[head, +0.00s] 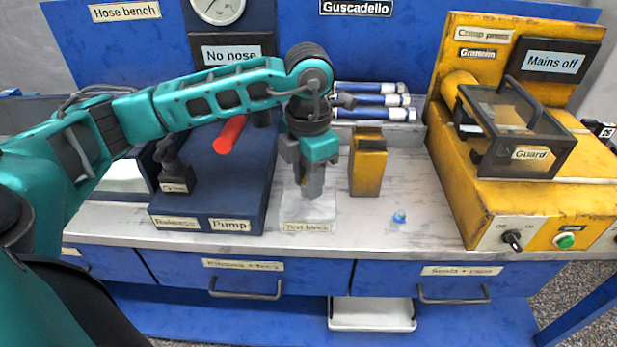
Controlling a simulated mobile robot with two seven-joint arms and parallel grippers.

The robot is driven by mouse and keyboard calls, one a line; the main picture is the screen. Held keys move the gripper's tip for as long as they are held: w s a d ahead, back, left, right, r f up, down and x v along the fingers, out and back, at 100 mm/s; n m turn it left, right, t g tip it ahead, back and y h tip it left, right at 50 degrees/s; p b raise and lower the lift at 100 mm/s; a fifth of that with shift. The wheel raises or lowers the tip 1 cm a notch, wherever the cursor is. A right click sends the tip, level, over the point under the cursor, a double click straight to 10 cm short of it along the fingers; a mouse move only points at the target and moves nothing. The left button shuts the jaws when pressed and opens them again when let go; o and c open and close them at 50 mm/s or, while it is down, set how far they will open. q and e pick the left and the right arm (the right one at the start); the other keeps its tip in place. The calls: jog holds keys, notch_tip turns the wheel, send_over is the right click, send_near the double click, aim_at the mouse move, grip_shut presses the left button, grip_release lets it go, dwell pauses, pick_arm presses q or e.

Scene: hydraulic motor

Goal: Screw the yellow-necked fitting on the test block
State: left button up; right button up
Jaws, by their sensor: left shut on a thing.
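The test block (323,213) is a pale, whitish block at the front of the bench, with its label on the front face. My left gripper (309,190) points straight down over the block, with its fingertips at or just above the block's top. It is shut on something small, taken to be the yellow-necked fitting. The fingers hide it, so no yellow neck shows. I cannot tell whether the fitting touches or sits in the block. My right gripper is not in view.
The dark blue pump (225,180) with a red handle (231,133) stands left of the block. A yellow open-topped holder (368,165) stands close on the right. A small blue part (399,216) lies on the bench. The yellow crimp press (470,195) fills the right end.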

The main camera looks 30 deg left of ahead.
pick_arm(q)
jog(key=shift+f, duration=0.15)
jog(key=shift+f+m+b, duration=0.1)
jog(key=shift+m+b, duration=0.5)
jog(key=shift+m, duration=0.5)
jog(key=m+b, duration=0.1)
jog(key=m, duration=0.2)
jog(key=shift+m, duration=0.3)
jog(key=shift+m+b, duration=0.3)
jog(key=shift+m, duration=0.3)
jog(key=o, duration=0.8)
jog(key=shift+o, duration=0.2)
jog(key=shift+r, duration=0.3)
